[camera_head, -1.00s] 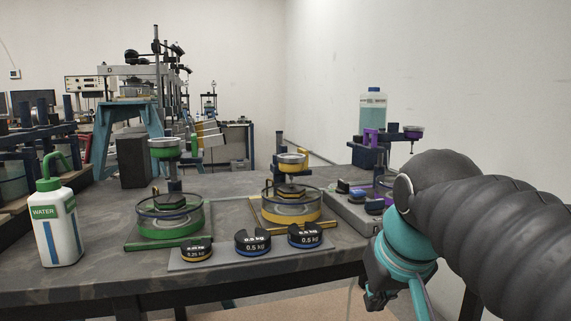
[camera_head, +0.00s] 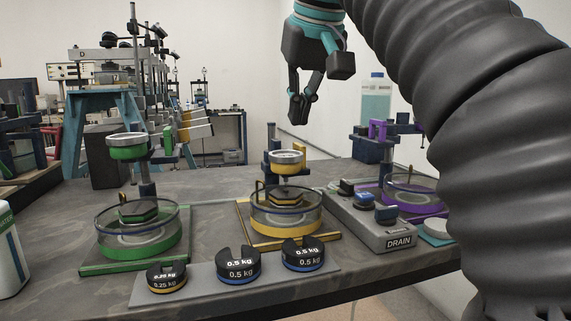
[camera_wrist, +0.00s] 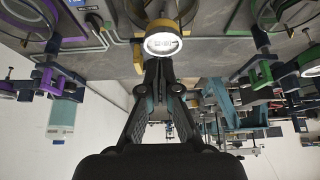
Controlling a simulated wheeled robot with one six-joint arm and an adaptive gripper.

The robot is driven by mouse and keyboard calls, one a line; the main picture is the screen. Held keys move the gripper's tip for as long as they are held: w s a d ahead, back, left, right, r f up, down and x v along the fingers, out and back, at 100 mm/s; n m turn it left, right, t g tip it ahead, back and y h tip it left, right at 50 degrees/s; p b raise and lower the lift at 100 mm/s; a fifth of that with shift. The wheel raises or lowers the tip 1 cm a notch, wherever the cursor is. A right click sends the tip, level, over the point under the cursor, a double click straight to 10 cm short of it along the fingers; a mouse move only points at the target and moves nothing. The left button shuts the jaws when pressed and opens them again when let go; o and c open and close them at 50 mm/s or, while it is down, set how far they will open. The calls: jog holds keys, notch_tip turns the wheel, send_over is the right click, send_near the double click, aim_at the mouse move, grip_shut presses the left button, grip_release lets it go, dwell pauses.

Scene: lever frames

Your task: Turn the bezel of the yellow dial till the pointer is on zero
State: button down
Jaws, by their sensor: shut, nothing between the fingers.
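The yellow dial (camera_head: 286,161) sits on a post over the round yellow cell (camera_head: 284,224), at the middle of the bench. In the wrist view the dial's pale round face (camera_wrist: 162,43) shows just beyond my fingertips, too small to read its pointer. My gripper (camera_head: 297,112) is shut and empty. In the head view it hangs pointing down, above the yellow dial and apart from it.
A green dial (camera_head: 128,147) stands over a green cell at left. A purple cell (camera_head: 412,193) and a grey drain unit (camera_head: 385,232) are at right. Slotted weights (camera_head: 238,265) lie on a grey plate in front. A clear bottle (camera_head: 376,98) stands behind.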

aim_at(286, 156)
notch_tip(286, 156, down, 7)
jog(key=b, duration=0.2)
dwell(0.4)
jog(key=shift+w+r, duration=0.1)
jog(key=shift+w, duration=0.15)
dwell(0.7)
jog(key=shift+a+r+p, duration=0.1)
jog(key=shift+a+p, duration=0.1)
jog(key=shift+p, duration=0.4)
